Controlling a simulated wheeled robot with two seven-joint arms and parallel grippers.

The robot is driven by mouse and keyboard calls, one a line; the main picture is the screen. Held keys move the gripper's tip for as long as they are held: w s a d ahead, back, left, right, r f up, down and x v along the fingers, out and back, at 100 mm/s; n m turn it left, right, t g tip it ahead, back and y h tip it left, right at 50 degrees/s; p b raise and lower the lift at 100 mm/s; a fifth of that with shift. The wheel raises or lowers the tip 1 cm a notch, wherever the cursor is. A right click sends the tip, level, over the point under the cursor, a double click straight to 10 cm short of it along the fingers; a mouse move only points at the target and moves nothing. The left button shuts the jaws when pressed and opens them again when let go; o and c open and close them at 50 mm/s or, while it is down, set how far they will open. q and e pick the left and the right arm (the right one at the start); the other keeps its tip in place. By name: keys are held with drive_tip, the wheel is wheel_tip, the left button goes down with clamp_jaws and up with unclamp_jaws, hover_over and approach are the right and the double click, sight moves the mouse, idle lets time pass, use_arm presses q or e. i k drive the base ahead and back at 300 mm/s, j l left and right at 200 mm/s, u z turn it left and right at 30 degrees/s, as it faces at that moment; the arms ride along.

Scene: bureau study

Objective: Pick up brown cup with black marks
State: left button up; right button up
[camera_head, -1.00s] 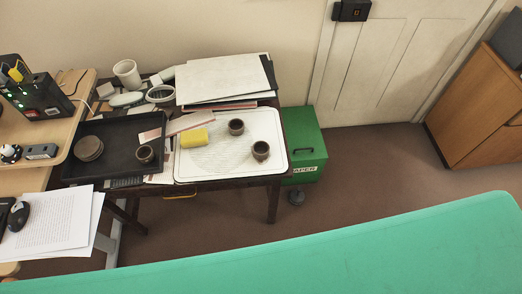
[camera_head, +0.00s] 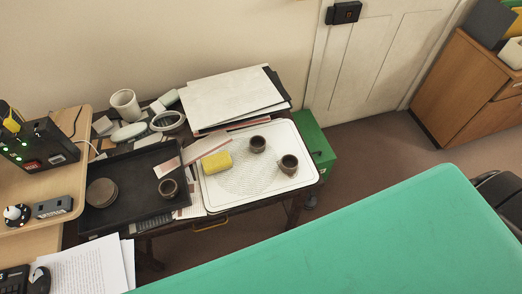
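Neither of my grippers is in view.
A yellow sponge (camera_head: 216,164) lies on the white tray. Stacked round dishes (camera_head: 101,192) sit in the black tray. White sheets (camera_head: 222,100) and a white pot (camera_head: 125,104) are behind. A large green surface (camera_head: 370,245) fills the front right. A green box (camera_head: 314,140) stands right of the table.

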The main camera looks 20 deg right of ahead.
sight(289, 162)
drive_tip(key=j+z, duration=0.35)
drive_tip(key=i+j+z, duration=0.1)
drive_tip(key=z, duration=0.3)
drive_tip(key=j+z, duration=0.35)
